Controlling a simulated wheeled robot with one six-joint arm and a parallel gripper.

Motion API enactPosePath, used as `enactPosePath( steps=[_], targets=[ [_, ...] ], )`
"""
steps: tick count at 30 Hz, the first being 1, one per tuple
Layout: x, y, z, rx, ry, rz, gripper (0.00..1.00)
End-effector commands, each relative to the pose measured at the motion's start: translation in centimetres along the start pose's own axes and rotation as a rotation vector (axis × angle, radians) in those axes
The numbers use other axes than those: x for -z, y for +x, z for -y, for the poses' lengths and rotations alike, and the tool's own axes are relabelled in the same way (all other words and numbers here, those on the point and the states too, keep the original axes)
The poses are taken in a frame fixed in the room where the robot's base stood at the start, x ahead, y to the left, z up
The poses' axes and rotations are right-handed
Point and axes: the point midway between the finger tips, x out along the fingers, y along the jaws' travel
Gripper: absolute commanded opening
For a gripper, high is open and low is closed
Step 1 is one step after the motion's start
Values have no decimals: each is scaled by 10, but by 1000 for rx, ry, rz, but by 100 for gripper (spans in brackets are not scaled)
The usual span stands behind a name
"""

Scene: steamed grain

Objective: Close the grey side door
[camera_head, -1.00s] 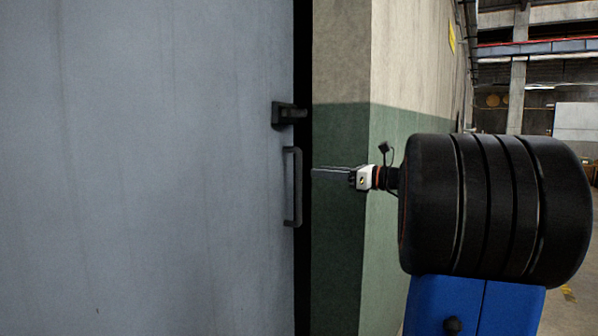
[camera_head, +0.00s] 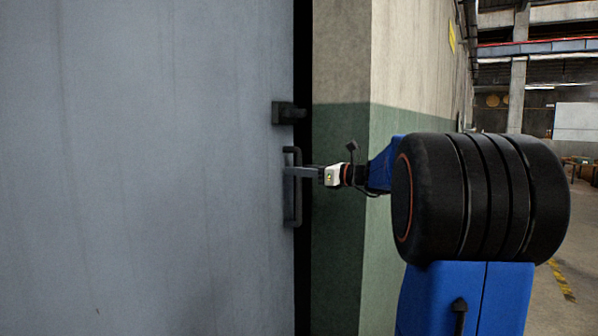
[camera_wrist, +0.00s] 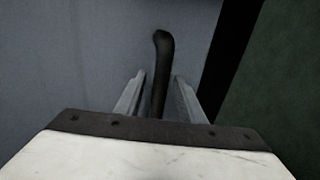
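The grey side door (camera_head: 150,170) fills the left of the head view, with a narrow dark gap between its right edge and the wall. A dark latch block (camera_head: 288,113) sits on the door above a dark bar handle (camera_head: 292,212). My gripper (camera_head: 290,172) reaches in from the right, and its fingertips are at the upper part of the handle. In the wrist view the handle (camera_wrist: 162,70) stands between the two fingers of my gripper (camera_wrist: 160,92), with slits of space visible on both sides. The fingers are open around it.
A concrete wall with a green lower part (camera_head: 340,220) stands just right of the gap. Its corner lies beside my arm. Open hall floor with a yellow-black stripe (camera_head: 562,280) shows at the far right.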

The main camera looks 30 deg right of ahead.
Motion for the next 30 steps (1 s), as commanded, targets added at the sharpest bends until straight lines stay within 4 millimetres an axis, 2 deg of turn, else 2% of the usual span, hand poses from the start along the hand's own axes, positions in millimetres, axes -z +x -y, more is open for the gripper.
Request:
enactPosePath(
  steps=[1,2,6,11,14,30],
  targets=[
    [0,0,0,0,0,0,36],
    [0,0,0,0,0,0,31],
    [0,0,0,0,0,0,0],
    [0,-1,0,1,0,0,0],
    [0,-8,1,10,-1,0,0],
    [-2,-104,3,131,-1,2,0]
  ],
)
